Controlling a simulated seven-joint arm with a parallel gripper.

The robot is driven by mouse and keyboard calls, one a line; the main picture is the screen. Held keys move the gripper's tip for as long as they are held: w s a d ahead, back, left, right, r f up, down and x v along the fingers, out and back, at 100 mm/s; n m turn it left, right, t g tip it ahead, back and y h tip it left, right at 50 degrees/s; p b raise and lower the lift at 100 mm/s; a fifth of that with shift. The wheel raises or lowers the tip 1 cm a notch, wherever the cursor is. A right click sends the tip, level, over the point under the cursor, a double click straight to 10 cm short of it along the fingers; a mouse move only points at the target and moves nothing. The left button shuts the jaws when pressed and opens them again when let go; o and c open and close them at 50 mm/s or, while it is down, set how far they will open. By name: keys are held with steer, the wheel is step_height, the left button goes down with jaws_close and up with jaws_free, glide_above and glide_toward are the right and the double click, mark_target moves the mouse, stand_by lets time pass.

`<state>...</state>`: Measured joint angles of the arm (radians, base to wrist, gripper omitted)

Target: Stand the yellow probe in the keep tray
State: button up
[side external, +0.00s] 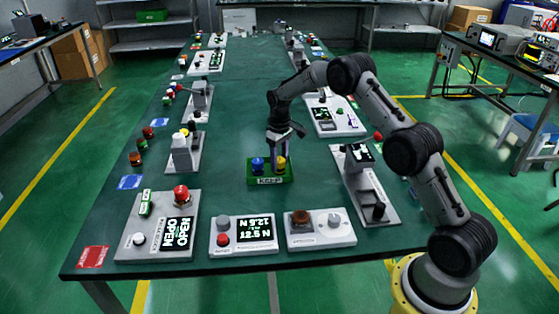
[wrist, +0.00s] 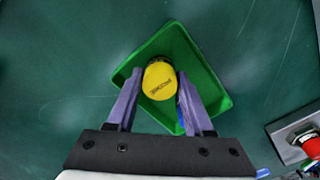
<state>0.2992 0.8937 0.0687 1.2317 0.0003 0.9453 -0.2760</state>
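The yellow probe (side external: 281,163) stands in the right part of the green keep tray (side external: 286,179), beside a blue probe (side external: 258,164). In the wrist view I look down on the yellow probe's round, lettered top (wrist: 159,81), inside the green tray walls (wrist: 211,88). My gripper (side external: 279,153) points down right over the yellow probe. In the wrist view my gripper (wrist: 159,74) is open, its purple fingers either side of the yellow top with small gaps. The blue probe is mostly hidden there behind the right finger; only a sliver of blue shows (wrist: 181,114).
A panel with a red button (side external: 181,193) stands front left. Two display and knob boxes (side external: 243,234) (side external: 320,228) line the front edge. A device with a black lever (side external: 366,184) stands to the right. Green table is clear just around the tray.

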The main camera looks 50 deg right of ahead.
mark_target(280, 160)
steer(key=o, duration=0.3)
steer(key=shift+o, duration=0.2)
step_height(280, 160, up, 12)
steer(key=shift+r, duration=0.25)
steer(key=s+a+r+t, duration=0.2)
steer(key=s+a+r, duration=0.4)
steer(key=s+r, duration=0.25)
steer(key=s+a+r+t, duration=0.1)
steer(key=s+a+r, duration=0.4)
steer(key=s+r, duration=0.3)
steer(key=s+a+f+t, duration=0.1)
steer(key=s+a+f, duration=0.1)
steer(key=s, duration=0.8)
steer(key=s+a+f+t, duration=0.1)
steer(key=s+a+f, duration=0.2)
steer(key=s, duration=0.8)
steer(key=shift+a+t, duration=0.3)
